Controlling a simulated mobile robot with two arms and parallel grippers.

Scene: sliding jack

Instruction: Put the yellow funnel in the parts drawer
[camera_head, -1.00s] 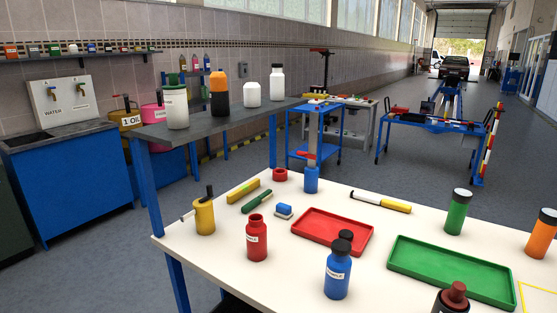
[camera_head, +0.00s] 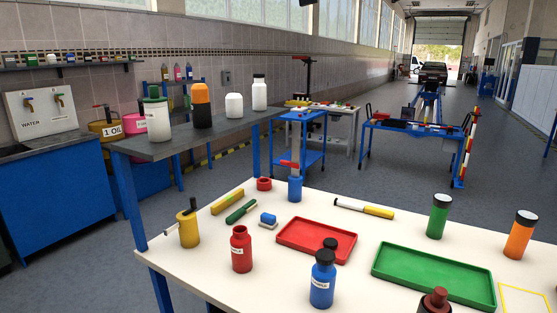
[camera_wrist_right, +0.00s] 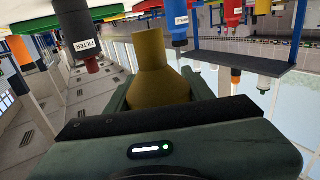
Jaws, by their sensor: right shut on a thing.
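The yellow funnel (camera_wrist_right: 156,76) is in my right gripper (camera_wrist_right: 158,88), seen in the right wrist view. The gripper's two dark green fingers are shut on its wide part, and its narrower neck points toward the top of the picture. The wrist view is upside down, with bottles and trays along its top edge. The funnel and both my grippers are outside the head view. I cannot make out a parts drawer in either view.
The white workbench (camera_head: 240,282) holds a red tray (camera_head: 290,240), a green tray (camera_head: 432,280), a blue bottle (camera_head: 322,285), a red bottle (camera_head: 241,252), a yellow oil can (camera_head: 188,230) and an orange container (camera_head: 519,238). A raised grey shelf (camera_head: 175,148) with bottles stands at its left.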

